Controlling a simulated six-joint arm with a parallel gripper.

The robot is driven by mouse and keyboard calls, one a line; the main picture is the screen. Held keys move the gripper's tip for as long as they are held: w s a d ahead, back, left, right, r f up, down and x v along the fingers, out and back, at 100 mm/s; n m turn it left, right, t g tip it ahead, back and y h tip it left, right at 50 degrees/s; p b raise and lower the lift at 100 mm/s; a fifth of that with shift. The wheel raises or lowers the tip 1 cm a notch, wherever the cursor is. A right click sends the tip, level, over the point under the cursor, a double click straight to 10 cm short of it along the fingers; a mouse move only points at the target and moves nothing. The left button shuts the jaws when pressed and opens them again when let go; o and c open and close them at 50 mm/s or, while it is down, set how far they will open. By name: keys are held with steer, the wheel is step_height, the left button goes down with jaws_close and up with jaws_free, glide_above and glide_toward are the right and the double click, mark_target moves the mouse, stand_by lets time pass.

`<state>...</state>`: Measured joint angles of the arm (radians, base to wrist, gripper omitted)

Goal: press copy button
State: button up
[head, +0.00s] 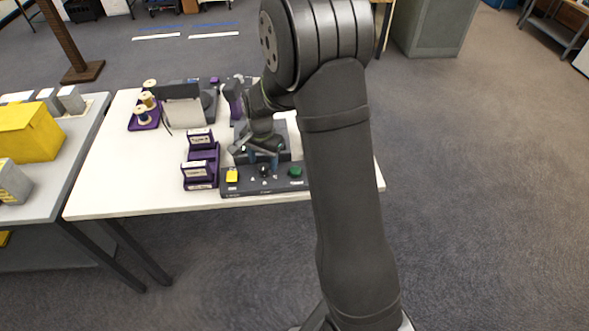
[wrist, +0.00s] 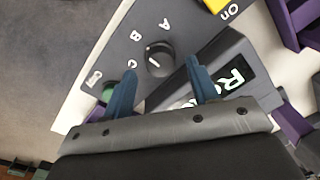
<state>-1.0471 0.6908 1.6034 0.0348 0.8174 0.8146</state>
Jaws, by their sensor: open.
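The dark control panel (head: 212,190) sits at the front edge of the white table. It carries a yellow button (head: 232,175), a black knob (head: 264,171) and a green button (head: 295,172). In the wrist view the knob (wrist: 159,59) has letters A, B and C around it. The yellow button (wrist: 215,4) is beside "On". The green button (wrist: 108,92) is partly hidden behind the left finger. My gripper (head: 262,158) is open and empty over the panel. Its blue fingers (wrist: 160,65) straddle the knob in the wrist picture; contact cannot be told. No "copy" label is readable.
A purple rack with labelled cartridges (head: 200,163) stands left of the panel. Spools (head: 147,105) on a purple tray stand farther back. A grey table with a yellow box (head: 28,132) is at the left. The white table's front left (head: 120,190) is clear.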

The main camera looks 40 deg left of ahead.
steer(key=c, duration=0.6)
steer(key=shift+w+r+n, duration=0.1)
steer(key=shift+r+n, duration=0.05)
steer(key=shift+n, duration=0.15)
steer(key=c, duration=0.3)
steer(key=shift+w+d+r+n, duration=0.15)
steer(key=shift+n, duration=0.15)
jaws_close()
steer(key=w+d+r+n, duration=0.3)
steer(key=r+n, duration=0.3)
steer(key=n, duration=0.5)
steer(key=w+d+r+n+g, duration=0.1)
steer(key=w+d+r+n, duration=0.2)
steer(key=n, duration=0.9)
steer(key=shift+w+d+r+h, duration=0.35)
steer(key=shift+w+r, duration=0.2)
steer(key=shift+r, duration=1)
